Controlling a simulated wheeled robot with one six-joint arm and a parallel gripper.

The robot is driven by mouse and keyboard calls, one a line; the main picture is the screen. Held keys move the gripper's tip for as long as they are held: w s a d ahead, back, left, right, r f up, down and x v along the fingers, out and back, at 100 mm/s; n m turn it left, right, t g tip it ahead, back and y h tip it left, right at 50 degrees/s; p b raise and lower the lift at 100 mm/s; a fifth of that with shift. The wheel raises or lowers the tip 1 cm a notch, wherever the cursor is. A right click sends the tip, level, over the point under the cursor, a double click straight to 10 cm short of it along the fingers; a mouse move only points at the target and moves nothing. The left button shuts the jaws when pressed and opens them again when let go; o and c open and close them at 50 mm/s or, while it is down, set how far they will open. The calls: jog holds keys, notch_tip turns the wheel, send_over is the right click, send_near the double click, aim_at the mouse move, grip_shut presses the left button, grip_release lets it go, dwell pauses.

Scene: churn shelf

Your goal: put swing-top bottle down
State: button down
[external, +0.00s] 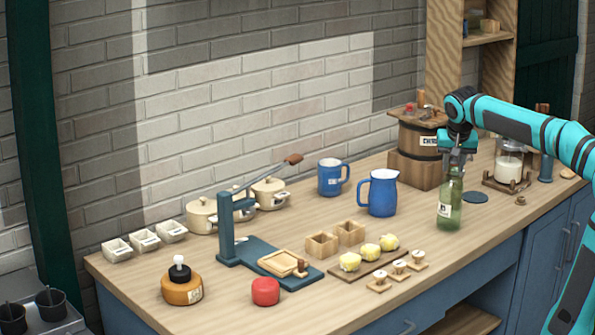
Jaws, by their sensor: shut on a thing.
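The swing-top bottle (450,207) is green glass with a pale label. It is upright near the front edge of the wooden counter (330,282), right of the blue jug. My gripper (458,150) points down from above and is shut on the bottle's neck. The fingers hide the bottle's top. The bottle's base is at or just above the counter; I cannot tell whether it touches.
A glass jar (508,163) stands further right.

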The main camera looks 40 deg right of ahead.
jog(key=shift+f, duration=0.15)
jog(key=c, duration=1)
grip_release()
jog(key=shift+c, duration=0.2)
jog(key=v, duration=1.2)
jog(key=s+a+f+n+t+y, duration=0.3)
jog(key=s+a+f+n+t, duration=0.1)
jog(key=s+a+n+t, duration=0.5)
jog(key=shift+s+a+t, duration=1.1)
jog(key=shift+s+t, duration=1.2)
jog(key=shift+t, duration=0.3)
